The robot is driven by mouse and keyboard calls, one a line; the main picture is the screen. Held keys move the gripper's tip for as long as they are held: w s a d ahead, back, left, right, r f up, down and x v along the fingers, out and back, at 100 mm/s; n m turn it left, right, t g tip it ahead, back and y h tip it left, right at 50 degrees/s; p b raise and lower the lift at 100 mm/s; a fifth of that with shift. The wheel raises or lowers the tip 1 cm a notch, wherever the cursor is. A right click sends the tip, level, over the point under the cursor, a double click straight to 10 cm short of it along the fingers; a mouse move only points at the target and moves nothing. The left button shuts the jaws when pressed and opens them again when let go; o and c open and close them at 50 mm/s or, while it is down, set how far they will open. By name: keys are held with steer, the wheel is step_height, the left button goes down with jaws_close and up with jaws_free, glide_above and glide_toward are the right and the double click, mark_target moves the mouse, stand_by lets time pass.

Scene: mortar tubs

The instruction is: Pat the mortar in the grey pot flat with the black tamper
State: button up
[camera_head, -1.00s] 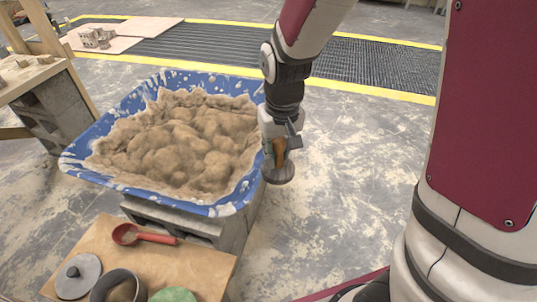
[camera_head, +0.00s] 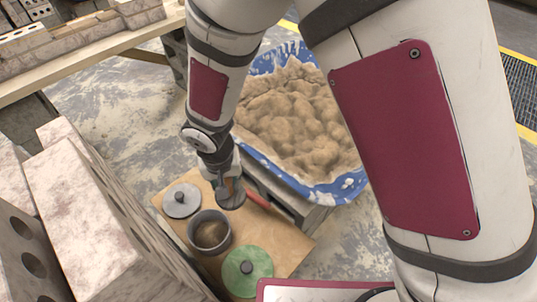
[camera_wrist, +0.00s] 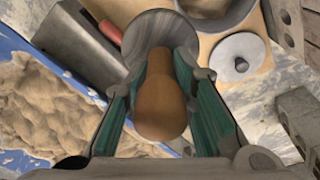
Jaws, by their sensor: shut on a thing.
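My gripper (camera_head: 228,184) is shut on the tamper (camera_head: 231,199), which has a brown handle and a dark grey round disc. In the wrist view the handle (camera_wrist: 161,100) stands between the green-lined fingers, with the disc (camera_wrist: 160,38) beyond it. The grey pot (camera_head: 203,245) stands uncovered on the wooden board, with brown mortar (camera_head: 210,233) inside. The tamper appears above the board, up and to the right of the pot in the head view, apart from it. The pot's rim (camera_wrist: 233,17) shows at the top of the wrist view. The mortar's surface is too small to judge.
On the board (camera_head: 287,240) lie a grey lid (camera_head: 182,201), a green lid (camera_head: 262,262) and a red-handled spoon (camera_head: 258,198), partly hidden. Pale perforated blocks (camera_head: 85,210) rise close on the left.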

steer(key=s+a+f+b, duration=0.2)
steer(key=s+a+f, duration=0.4)
steer(key=shift+s+a+n, duration=0.2)
steer(key=shift+n, duration=0.1)
stand_by(0.4)
steer(key=shift+f, duration=0.2)
steer(key=shift+f+b, duration=2.8)
steer(key=shift+b, duration=0.3)
jaws_close()
steer(key=shift+r, duration=0.1)
